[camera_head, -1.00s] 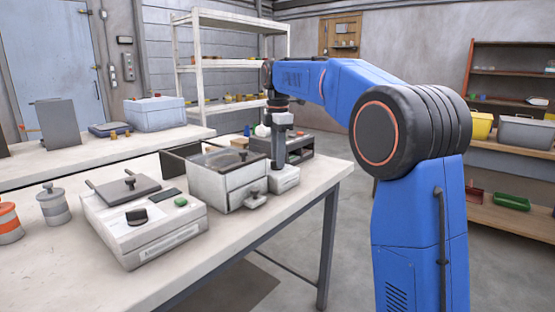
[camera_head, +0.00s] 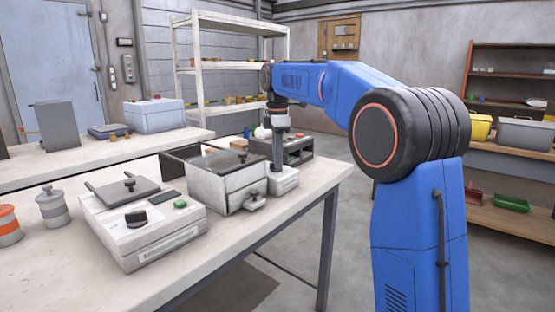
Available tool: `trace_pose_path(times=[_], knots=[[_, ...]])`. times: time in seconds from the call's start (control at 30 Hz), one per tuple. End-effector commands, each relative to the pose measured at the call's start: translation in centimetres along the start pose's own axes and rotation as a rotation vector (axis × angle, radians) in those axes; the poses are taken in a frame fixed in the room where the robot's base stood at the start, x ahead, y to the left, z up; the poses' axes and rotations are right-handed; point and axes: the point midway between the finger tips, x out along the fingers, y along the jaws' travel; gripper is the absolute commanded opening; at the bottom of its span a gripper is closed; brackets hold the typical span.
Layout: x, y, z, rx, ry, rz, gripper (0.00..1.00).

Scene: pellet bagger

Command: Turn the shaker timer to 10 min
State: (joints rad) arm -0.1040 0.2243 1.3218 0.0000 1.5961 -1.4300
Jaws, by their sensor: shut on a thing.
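My gripper (camera_head: 277,166) points straight down onto a small white box (camera_head: 284,182) near the right end of the bench. The box sits just right of a larger white-grey unit (camera_head: 219,190) with a dark lid and a front latch. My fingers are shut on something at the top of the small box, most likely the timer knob. The fingers hide the knob, so its pointer and any dial marks cannot be read.
A white device (camera_head: 150,245) with a black knob (camera_head: 136,217) and a green button stands on the bench (camera_head: 250,235) at left. Orange and grey jars (camera_head: 53,206) stand at far left.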

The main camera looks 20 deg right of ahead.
Motion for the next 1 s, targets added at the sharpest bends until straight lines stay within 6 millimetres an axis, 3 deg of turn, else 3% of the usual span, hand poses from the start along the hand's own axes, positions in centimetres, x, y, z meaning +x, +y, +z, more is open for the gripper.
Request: trace_pose_path(times=[1.0], knots=[[-0.06, -0.36, -0.19, 0.946, 0.001, 0.002, 0.00]])
